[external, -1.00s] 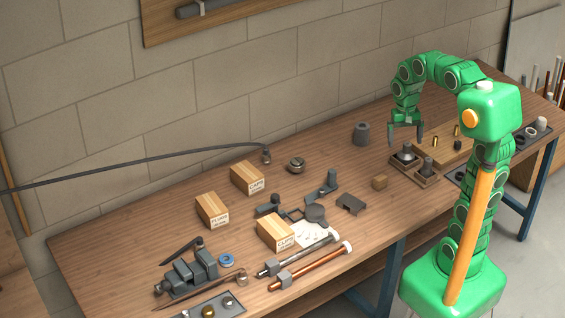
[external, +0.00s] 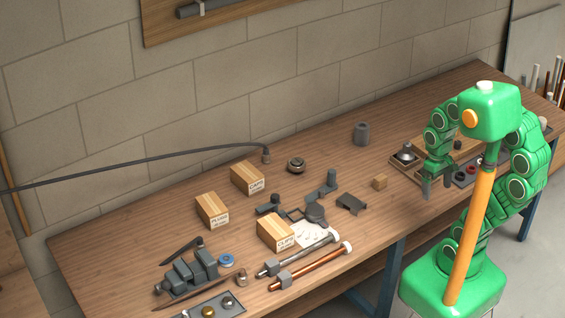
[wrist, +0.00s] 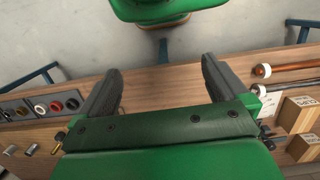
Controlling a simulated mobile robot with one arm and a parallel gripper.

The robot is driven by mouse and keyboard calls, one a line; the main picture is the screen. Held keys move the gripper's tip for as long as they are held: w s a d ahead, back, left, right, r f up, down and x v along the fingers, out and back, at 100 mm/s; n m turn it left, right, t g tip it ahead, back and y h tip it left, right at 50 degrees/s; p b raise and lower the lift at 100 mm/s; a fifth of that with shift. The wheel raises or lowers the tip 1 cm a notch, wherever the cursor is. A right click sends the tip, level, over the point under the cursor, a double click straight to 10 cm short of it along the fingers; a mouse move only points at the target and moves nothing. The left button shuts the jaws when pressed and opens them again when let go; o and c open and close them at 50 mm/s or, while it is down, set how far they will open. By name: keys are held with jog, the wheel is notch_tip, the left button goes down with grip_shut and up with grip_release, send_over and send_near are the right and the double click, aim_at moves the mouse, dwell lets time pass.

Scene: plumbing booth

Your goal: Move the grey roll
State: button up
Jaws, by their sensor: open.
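The grey roll (external: 361,133) looks like a short upright grey cylinder with a dark hole in its top. It stands alone on the wooden bench (external: 330,155), towards the wall, in the external view. My gripper (external: 436,188) is open and empty, in front and to the right of the roll, near the bench's front edge and clearly apart from it. In the wrist view both fingers of my gripper (wrist: 162,66) are spread wide with nothing between them. The roll does not show in the wrist view.
A wooden tray (external: 397,163) with fittings lies beside my gripper. Cartons (external: 247,177), pipes and a vise (external: 187,273) fill the bench's left part. Bench around the roll is clear.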

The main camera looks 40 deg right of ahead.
jog(key=shift+w, duration=0.1)
jog(key=shift+c, duration=0.3)
jog(key=w+d+r+m, duration=0.1)
jog(key=w+d+r, duration=0.15)
jog(key=w, duration=1.45)
jog(key=m+t, duration=0.2)
jog(key=m, duration=0.2)
send_over(362, 132)
jog(key=w+d, duration=0.2)
jog(key=f, duration=1.3)
jog(key=shift+s+a, duration=0.1)
jog(key=shift+a, duration=0.1)
jog(key=shift+w+d+f, duration=0.35)
jog(key=shift+w+f, duration=0.05)
jog(key=shift+f, duration=0.1)
jog(key=shift+f, duration=3.9)
